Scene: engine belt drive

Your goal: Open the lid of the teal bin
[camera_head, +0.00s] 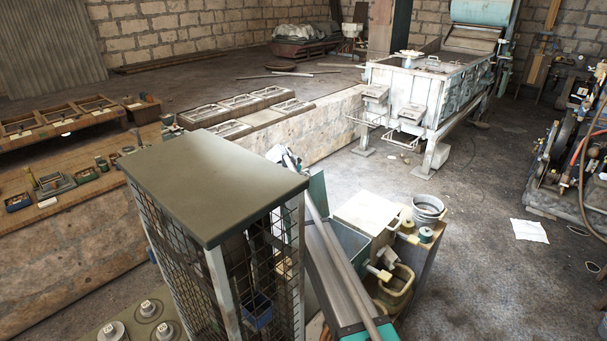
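A teal box-shaped bin (350,243) stands right of the mesh cage, in the lower middle of the view. Its front and left side are partly hidden by a long grey bar. A pale flat panel (367,211) lies at its upper right; I cannot tell whether it is the bin's lid. A small teal upright panel (318,190) shows behind the cage's right corner; its link to the bin is unclear. I make out no gripper fingers. A small white and dark piece behind the cage top is too hidden to identify.
A mesh cage with an olive top (215,182) fills the near left-centre. A metal bucket (428,208) and a yellowish tub (396,288) stand close by the bin. Long benches run along the left. A white machine (430,90) stands behind. The floor on the right is mostly open.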

